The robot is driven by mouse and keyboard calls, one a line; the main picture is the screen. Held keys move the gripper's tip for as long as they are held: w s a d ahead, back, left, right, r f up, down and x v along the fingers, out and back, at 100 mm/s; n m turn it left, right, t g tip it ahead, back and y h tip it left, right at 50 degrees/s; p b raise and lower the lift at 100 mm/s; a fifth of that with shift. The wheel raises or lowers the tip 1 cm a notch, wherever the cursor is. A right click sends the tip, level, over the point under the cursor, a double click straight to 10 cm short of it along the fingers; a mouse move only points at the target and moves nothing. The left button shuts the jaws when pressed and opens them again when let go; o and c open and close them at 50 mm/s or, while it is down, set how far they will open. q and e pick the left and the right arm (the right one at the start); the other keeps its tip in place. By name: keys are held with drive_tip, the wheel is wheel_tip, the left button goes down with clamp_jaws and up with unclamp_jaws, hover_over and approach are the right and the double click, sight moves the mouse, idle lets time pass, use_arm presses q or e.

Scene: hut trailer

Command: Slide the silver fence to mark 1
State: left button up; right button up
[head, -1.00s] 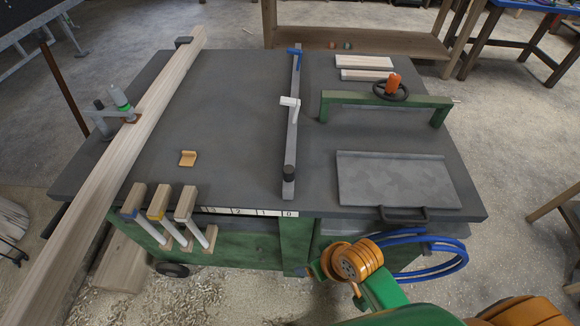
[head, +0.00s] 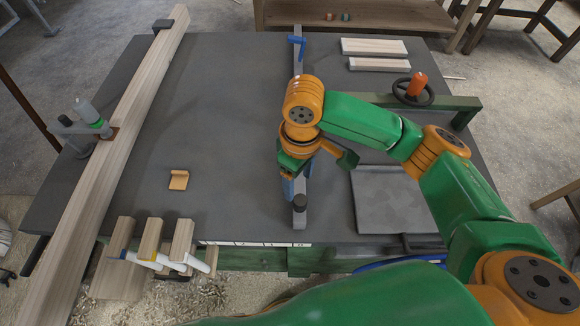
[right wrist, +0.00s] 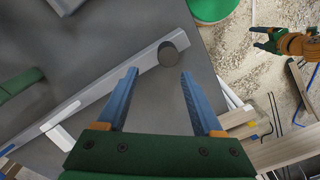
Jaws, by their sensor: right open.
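The silver fence (head: 297,48) is a long bar lying across the middle of the dark table, with a blue piece at its far end and a dark round knob (head: 299,203) near its front end. The front end lies by the 0 end of the numbered white scale (head: 255,244). My right gripper (head: 297,185) is open above the front part of the fence and hides its middle. In the right wrist view the knob (right wrist: 168,55) shows beyond and between the blue fingertips, with the white lever (right wrist: 60,137) lower left. My left gripper (right wrist: 263,38) shows small, fingers apart, off the table.
A long wooden beam (head: 135,110) lies along the left side. A small tan block (head: 179,180) sits left of the fence. Several wood pieces (head: 151,238) stand at the front left. A grey plate (head: 388,210) and a green rail with a handwheel (head: 428,94) are at right.

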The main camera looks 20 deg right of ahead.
sight(301, 200)
drive_tip(key=shift+w+f, duration=0.2)
drive_tip(key=shift+f, duration=0.25)
drive_tip(key=s+f, duration=0.1)
drive_tip(key=f, duration=0.1)
drive_tip(key=s+f, duration=0.1)
drive_tip(key=s, duration=0.1)
drive_tip(key=shift+s+f, duration=0.15)
drive_tip(key=shift+f, duration=0.2)
drive_tip(key=shift+w+f, duration=0.3)
drive_tip(key=shift+f, duration=0.45)
drive_tip(key=shift+w+f, duration=0.15)
drive_tip(key=shift+w, duration=0.2)
drive_tip(key=shift+s, duration=0.2)
drive_tip(key=c, duration=0.6)
use_arm(q)
drive_tip(key=shift+s+r, duration=0.15)
drive_tip(key=shift+s, duration=0.75)
use_arm(e)
clamp_jaws()
drive_tip(key=shift+r, duration=0.2)
